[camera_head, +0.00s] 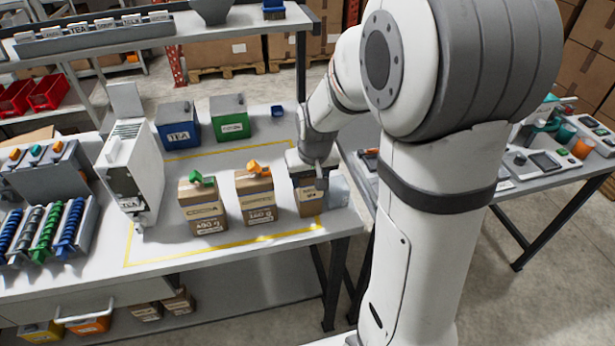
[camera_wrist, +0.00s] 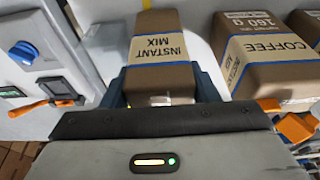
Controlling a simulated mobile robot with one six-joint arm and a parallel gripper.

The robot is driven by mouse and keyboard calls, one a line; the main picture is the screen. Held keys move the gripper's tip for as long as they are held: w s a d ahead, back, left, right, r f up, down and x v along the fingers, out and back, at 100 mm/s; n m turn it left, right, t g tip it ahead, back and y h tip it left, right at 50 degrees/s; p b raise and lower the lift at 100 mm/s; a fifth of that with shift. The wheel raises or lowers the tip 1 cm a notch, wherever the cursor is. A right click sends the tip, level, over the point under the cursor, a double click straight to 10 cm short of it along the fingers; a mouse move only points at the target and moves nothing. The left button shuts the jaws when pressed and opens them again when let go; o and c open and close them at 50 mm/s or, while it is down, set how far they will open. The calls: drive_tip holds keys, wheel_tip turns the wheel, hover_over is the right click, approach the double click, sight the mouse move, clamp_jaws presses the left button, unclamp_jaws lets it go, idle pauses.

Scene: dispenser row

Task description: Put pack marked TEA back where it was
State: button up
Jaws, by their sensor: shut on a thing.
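My gripper (camera_head: 312,172) reaches down at the right end of the white table and is shut on a brown pack (camera_head: 309,200). In the wrist view the fingers of my gripper (camera_wrist: 160,92) sit on both sides of this pack (camera_wrist: 158,28). The label facing that camera reads INSTANT MIX; I see no TEA marking on it. The pack looks upright at the table; I cannot tell whether its base touches the surface. A blue box (camera_head: 178,126) marked TEA stands at the back. A white dispenser (camera_head: 133,170) at the left also bears a TEA label.
A brown pack with an orange clip (camera_head: 255,195) stands just left of the held one, and one with a green clip (camera_head: 203,207) farther left. A green box (camera_head: 229,120) stands behind. A translucent box (camera_head: 339,190) is close on the right. Yellow lines mark the table.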

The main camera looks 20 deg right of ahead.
drive_tip(key=shift+f, duration=0.2)
drive_tip(key=o, duration=1.3)
drive_tip(key=shift+r, duration=0.1)
drive_tip(key=shift+r, duration=0.25)
drive_tip(key=v, duration=1.1)
drive_tip(key=shift+s+a+f+b, duration=0.1)
drive_tip(key=shift+s+f+b, duration=0.05)
drive_tip(key=shift+s, duration=2.6)
drive_tip(key=shift+s+f+b, duration=0.15)
drive_tip(key=shift+s, duration=2.6)
drive_tip(key=shift+s+a+f+b, duration=0.1)
drive_tip(key=shift+s+b, duration=0.05)
drive_tip(key=shift+s, duration=2.6)
